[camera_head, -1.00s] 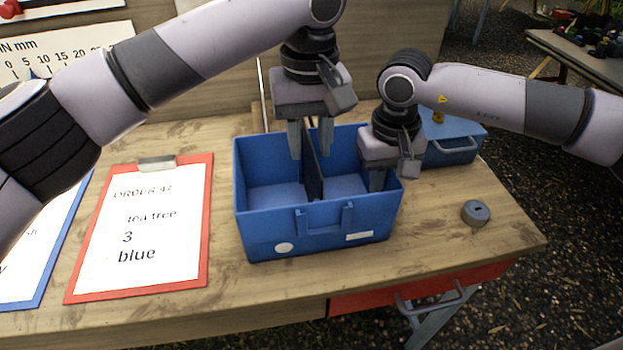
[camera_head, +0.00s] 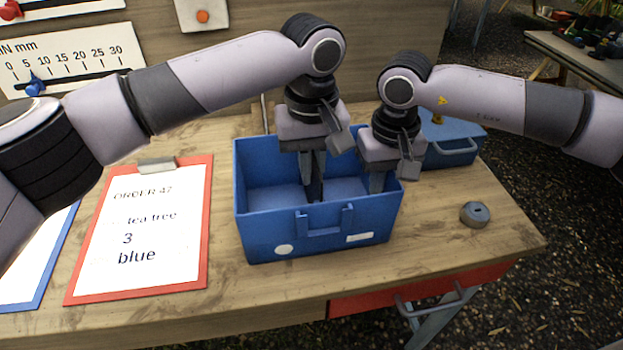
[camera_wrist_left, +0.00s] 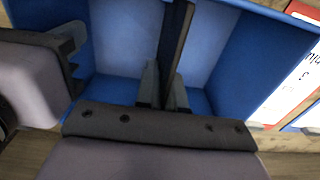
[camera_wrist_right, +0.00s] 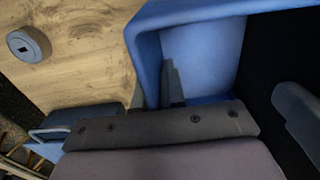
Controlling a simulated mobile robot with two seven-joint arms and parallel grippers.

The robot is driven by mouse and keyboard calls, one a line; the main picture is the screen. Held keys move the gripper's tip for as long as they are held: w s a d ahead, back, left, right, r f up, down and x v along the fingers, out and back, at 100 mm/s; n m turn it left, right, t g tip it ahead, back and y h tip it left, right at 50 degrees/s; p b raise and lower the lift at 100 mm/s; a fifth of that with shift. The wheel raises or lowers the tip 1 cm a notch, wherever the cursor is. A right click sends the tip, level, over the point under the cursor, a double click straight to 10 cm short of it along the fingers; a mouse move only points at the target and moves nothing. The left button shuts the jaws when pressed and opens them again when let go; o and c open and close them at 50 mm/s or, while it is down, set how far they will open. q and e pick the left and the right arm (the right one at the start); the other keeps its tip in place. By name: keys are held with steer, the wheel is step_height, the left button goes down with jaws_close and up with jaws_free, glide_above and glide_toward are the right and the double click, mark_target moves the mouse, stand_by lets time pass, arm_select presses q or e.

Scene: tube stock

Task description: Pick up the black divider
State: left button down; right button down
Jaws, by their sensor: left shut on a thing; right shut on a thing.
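The black divider (camera_wrist_left: 176,42) stands upright across the inside of the blue box (camera_head: 270,233). In the head view most of it is hidden behind my left gripper. My left gripper (camera_head: 314,182) reaches down into the box and is shut on the divider, with one finger on each side of it in the left wrist view (camera_wrist_left: 163,84). My right gripper (camera_head: 379,182) is at the box's right end and is shut on its right wall. In the right wrist view my right gripper's fingers (camera_wrist_right: 155,85) straddle that wall (camera_wrist_right: 150,62).
An order clipboard (camera_head: 205,245) lies left of the box. A grey round piece (camera_head: 475,214) lies to the right. A blue case (camera_head: 458,140) stands behind my right gripper. The front right of the wooden table (camera_head: 430,235) is clear.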

arm_select(q)
step_height(320, 180, up, 18)
stand_by(0.5)
arm_select(e)
steer(key=c, duration=1.1)
jaws_free()
steer(key=shift+c, duration=0.2)
steer(key=shift+r, duration=0.15)
